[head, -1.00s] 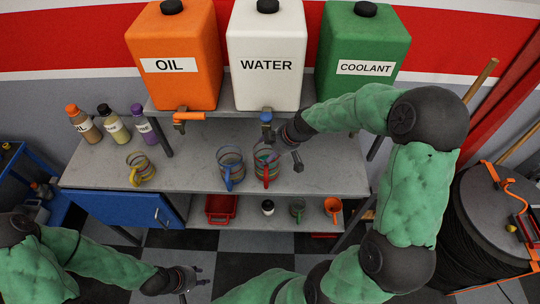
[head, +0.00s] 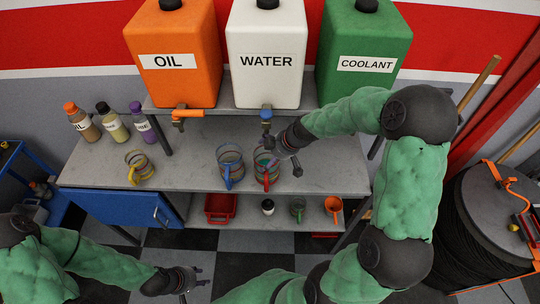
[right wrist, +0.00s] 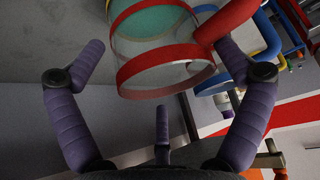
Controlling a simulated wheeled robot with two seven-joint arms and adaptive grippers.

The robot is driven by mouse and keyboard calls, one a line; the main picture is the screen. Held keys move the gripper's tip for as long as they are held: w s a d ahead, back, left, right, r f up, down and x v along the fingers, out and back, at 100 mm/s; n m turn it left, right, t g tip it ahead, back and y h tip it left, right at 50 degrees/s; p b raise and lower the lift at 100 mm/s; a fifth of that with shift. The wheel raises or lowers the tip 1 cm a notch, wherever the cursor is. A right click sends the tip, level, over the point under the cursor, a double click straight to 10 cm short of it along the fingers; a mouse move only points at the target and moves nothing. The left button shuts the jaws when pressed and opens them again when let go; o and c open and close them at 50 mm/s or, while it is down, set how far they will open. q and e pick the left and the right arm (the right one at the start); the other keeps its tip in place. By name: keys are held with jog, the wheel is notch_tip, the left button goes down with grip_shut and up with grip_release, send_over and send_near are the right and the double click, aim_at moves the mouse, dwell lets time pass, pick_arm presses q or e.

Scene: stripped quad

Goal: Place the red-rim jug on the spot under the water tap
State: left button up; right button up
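The red-rim jug (head: 267,178) stands on the grey bench, a little in front of the water tap (head: 266,116). It is clear with a red rim and red handle. My right gripper (head: 296,164) is at the jug's right side, partly covering it in the head view. In the right wrist view, the red-rim jug (right wrist: 165,55) lies between the spread purple fingers of my right gripper (right wrist: 160,65), with no clear grip on it. The spot under the tap is not distinct. My left gripper (head: 193,284) is low at the left, away from the bench, and its fingers are too small to judge.
A blue-handled jug (head: 229,168) stands close left of the red-rim jug, and a yellow-handled jug (head: 139,168) stands further left. Bottles (head: 112,122) are at the bench's back left. The oil tap (head: 182,117) overhangs the bench (head: 188,170). Cups are on the lower shelf.

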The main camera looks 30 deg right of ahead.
jog(key=p+v, duration=0.1)
jog(key=v, duration=1.1)
jog(key=shift+p, duration=0.4)
